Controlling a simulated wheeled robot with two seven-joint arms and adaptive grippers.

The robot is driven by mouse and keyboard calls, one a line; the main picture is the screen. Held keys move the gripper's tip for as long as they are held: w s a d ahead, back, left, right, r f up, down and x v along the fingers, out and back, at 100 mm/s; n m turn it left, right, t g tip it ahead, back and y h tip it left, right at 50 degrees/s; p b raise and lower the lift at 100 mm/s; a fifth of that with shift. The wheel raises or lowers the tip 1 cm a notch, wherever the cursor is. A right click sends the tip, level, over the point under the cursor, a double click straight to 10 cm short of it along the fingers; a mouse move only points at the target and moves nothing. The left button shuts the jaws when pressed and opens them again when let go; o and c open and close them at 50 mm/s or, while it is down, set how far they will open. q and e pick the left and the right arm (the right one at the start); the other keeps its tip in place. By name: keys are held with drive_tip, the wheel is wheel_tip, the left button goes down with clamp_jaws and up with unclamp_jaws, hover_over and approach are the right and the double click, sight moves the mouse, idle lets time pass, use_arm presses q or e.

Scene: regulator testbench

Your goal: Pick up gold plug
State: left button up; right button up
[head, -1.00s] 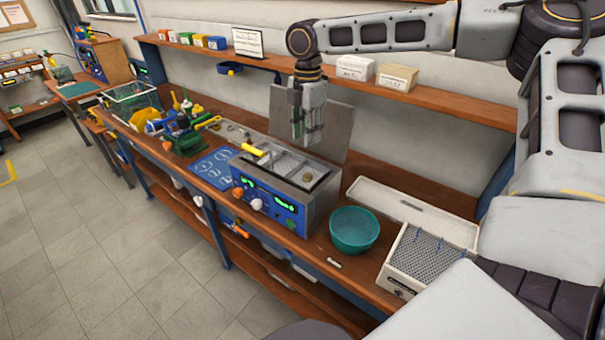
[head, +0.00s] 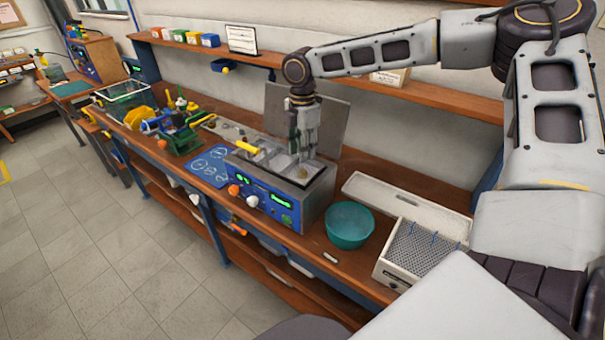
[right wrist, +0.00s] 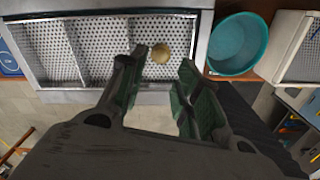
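The gold plug (right wrist: 161,53) is a small round brass-coloured piece in the right end of the metal basin with perforated floor (right wrist: 100,92), in the right wrist view. In the head view the plug (head: 303,172) shows small, just below my right gripper (head: 302,153). My right gripper is open and points down over the basin. In the right wrist view its green-padded fingers (right wrist: 164,66) stand apart, with the plug just beyond the gap between the tips. Nothing is held. My left gripper is not in view.
The basin is part of a blue-fronted unit (head: 262,198) with a raised metal lid (head: 330,120) behind. A yellow-handled tool (head: 247,147) lies at its left. A teal bowl (head: 349,226) and a perforated box (head: 398,269) stand right. A shelf (head: 420,92) runs above.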

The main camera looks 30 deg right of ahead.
sight(304, 171)
drive_tip(key=shift+f, duration=1.05)
drive_tip(key=shift+d+f+p, duration=0.2)
drive_tip(key=shift+f+p, duration=0.25)
drive_tip(key=shift+f, duration=2.1)
drive_tip(key=shift+c, duration=0.5)
drive_tip(key=c, duration=0.6)
drive_tip(key=shift+r, duration=0.15)
wheel_tip(304, 171, up, 18)
drive_tip(key=shift+f+b, duration=0.15)
drive_tip(key=shift+b, duration=0.3)
